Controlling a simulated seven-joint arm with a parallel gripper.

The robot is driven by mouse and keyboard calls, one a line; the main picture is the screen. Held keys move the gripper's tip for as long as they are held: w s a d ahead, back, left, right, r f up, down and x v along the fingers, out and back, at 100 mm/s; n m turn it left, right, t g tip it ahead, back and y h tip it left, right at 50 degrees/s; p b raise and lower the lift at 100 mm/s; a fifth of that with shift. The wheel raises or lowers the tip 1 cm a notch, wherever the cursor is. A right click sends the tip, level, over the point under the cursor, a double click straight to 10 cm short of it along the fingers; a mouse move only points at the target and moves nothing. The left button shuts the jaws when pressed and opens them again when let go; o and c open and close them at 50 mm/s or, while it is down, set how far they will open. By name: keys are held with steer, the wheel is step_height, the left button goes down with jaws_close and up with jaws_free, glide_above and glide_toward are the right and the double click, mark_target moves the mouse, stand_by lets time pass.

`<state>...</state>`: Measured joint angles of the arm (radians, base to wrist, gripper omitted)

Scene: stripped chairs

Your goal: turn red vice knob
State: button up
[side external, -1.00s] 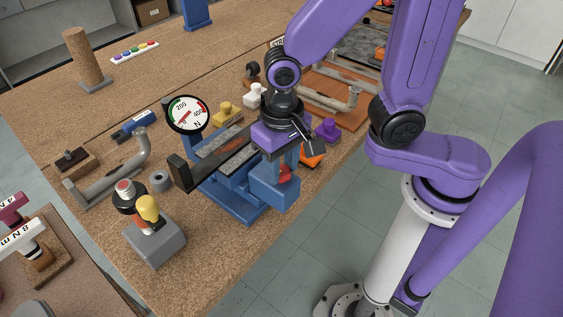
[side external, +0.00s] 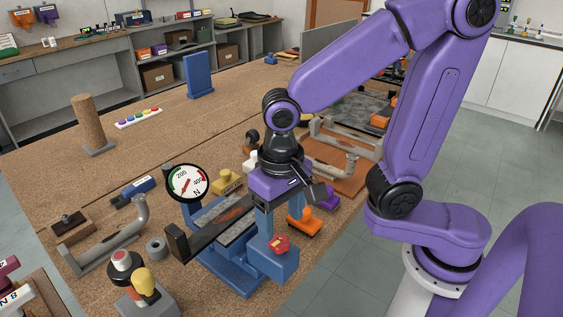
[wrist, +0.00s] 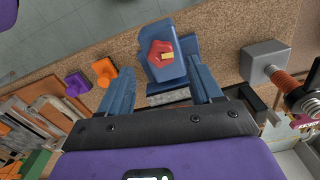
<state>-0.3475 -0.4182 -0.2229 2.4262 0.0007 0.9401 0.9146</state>
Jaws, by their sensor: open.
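The red vice knob (side external: 279,243) is on the front face of the blue vice (side external: 236,277), which stands on the cork bench. In the wrist view the red knob (wrist: 162,55) shows a small yellow mark and lies ahead of my gripper, between the lines of its two fingers. My gripper (side external: 267,232) is above and behind the knob in the side view. In the wrist view my gripper (wrist: 178,75) has its blue fingers spread apart, empty. I cannot tell the exact gap to the knob. A round gauge (side external: 187,183) marked N stands behind the vice.
An orange knob piece (side external: 304,224) and a purple one (side external: 327,199) sit right of the vice. A grey pipe (side external: 115,240) lies left. The floor right of the bench is clear.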

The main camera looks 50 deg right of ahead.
mark_target(283, 239)
step_height(283, 239, up, 12)
steer(key=shift+r, duration=0.15)
stand_by(0.5)
steer(key=s+d+f+n, duration=1)
steer(key=d+f+n, duration=0.2)
steer(key=n, duration=0.2)
steer(key=shift+d+f, duration=0.3)
steer(key=shift+d, duration=0.05)
stand_by(0.3)
